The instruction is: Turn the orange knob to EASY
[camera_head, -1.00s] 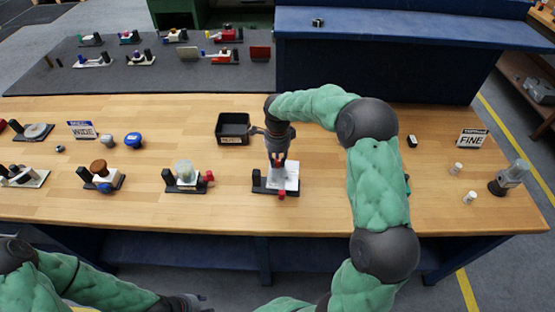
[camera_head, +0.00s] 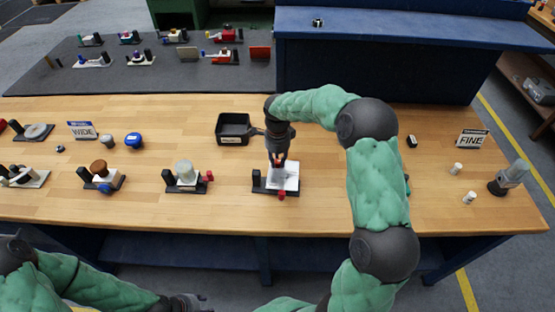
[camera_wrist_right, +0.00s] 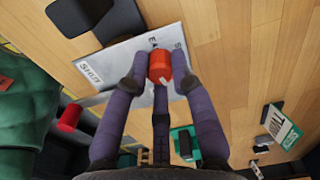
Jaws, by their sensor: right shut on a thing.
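The orange knob (camera_wrist_right: 159,66) sits on a white plate (camera_wrist_right: 118,65) with printed words; SHUT is readable and another begins with EA, partly hidden by the knob and fingers. A pale mark shows on the knob's lower side. My right gripper (camera_wrist_right: 161,80) is shut on the knob, fingers on both sides of it. In the head view the right gripper (camera_head: 278,161) points down at the white plate (camera_head: 291,178), and the knob is mostly hidden. My left gripper (camera_head: 188,302) is at the bottom edge, away from the table, its jaws unclear.
The plate's dark base has a black block (camera_head: 256,178) on its left and a red knob (camera_head: 281,195) in front. A black tray (camera_head: 219,141) stands behind left. Another fixture (camera_head: 185,187) is to the left. WIDE (camera_head: 82,130) and FINE (camera_head: 471,139) signs stand farther out.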

